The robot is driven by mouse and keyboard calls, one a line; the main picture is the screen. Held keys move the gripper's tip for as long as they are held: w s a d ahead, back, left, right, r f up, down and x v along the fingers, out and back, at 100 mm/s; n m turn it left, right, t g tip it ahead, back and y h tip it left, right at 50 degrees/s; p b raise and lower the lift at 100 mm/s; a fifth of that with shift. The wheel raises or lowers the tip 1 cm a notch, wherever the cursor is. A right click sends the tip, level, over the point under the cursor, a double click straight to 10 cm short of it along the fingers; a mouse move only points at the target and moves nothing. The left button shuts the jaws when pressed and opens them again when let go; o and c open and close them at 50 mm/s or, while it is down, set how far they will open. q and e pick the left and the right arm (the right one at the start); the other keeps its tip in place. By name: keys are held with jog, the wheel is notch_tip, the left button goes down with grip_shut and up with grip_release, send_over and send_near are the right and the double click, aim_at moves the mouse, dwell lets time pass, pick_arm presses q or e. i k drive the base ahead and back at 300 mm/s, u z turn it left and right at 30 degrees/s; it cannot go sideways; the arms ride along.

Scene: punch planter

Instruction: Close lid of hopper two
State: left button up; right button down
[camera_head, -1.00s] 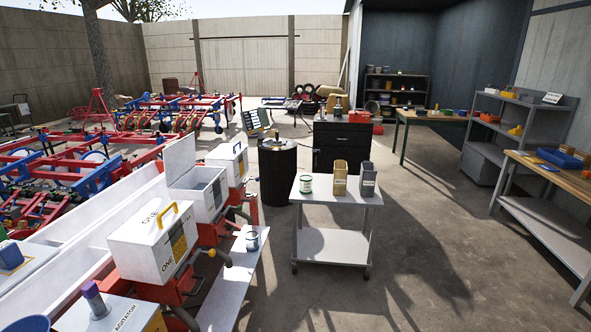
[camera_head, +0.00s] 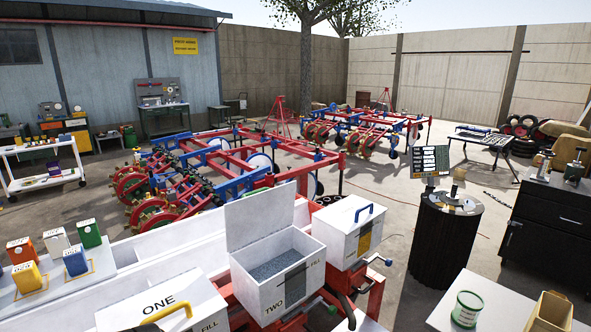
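Hopper two (camera_head: 295,284) is a white box marked TWO and FILL, in the lower middle of the head view. Its lid (camera_head: 260,213) stands open, upright along the back edge of the box. Grey granular material (camera_head: 277,264) lies inside. Hopper one (camera_head: 165,308), with a yellow handle, is at its left with the lid shut, cut off by the bottom edge. Another white hopper (camera_head: 347,231) with a blue handle is at its right, lid shut. Neither of my grippers is in view.
A white bench with several coloured containers (camera_head: 75,261) is at the lower left. A light cart top (camera_head: 490,300) with a green-white can (camera_head: 467,309) is at the lower right. A black drum (camera_head: 443,240) stands right of the hoppers. Red and blue planter frames lie behind.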

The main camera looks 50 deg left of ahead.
aim_at(260, 213)
jog(key=i, duration=1.3)
jog(key=u, duration=1.9)
jog(key=i, duration=0.85)
jog(key=u, duration=2.45)
